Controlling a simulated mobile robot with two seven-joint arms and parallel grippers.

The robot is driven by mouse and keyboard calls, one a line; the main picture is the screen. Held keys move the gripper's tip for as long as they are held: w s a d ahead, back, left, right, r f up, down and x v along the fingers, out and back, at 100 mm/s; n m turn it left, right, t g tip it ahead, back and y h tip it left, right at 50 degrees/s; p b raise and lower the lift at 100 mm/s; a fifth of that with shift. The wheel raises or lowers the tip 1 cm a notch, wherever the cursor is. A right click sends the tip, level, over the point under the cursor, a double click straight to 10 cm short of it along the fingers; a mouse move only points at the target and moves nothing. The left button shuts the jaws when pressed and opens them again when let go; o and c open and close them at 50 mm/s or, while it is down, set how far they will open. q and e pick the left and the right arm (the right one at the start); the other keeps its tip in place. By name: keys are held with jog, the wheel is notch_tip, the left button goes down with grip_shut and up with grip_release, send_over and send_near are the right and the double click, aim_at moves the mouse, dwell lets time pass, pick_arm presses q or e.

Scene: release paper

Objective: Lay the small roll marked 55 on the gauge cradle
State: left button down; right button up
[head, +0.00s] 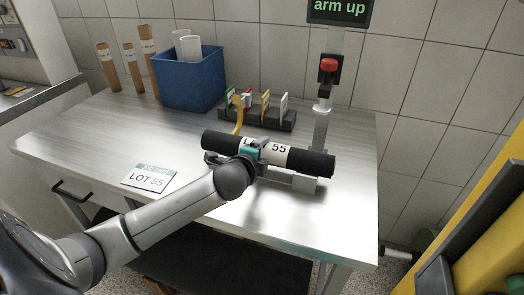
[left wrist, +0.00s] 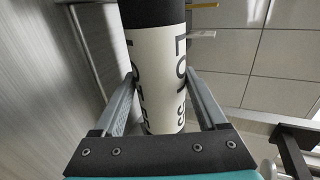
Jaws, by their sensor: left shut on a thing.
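A black roll (head: 220,142) with a white label reading 55 lies across my left gripper (head: 247,156), above the table's front right part. In the left wrist view the two fingers press on either side of the labelled roll (left wrist: 158,70). The gauge (head: 323,104) stands behind the roll's right half, with a red knob and a display (head: 339,11) reading "arm up". A pale metal block (head: 303,183), seemingly the gauge cradle, shows just below the roll's right half and is partly hidden by it. I cannot tell whether they touch. My right gripper is not in view.
A card (head: 149,178) reading LOT 55 lies on the metal table (head: 80,150), left of my arm. A blue bin (head: 188,82) with white tubes, several brown tubes (head: 108,68) and a dark rack (head: 283,123) of coloured tags stand behind. The table's left part is clear.

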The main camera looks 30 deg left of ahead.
pick_arm(q)
jog(key=shift+r, duration=0.1)
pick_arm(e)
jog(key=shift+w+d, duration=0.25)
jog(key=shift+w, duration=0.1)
pick_arm(q)
jog(key=shift+f, duration=0.2)
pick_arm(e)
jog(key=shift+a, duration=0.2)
pick_arm(q)
jog(key=shift+c, duration=0.9)
grip_release()
jog(key=shift+o, duration=0.9)
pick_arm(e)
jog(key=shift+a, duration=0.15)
pick_arm(q)
jog(key=shift+f, duration=0.15)
jog(key=shift+s, duration=0.1)
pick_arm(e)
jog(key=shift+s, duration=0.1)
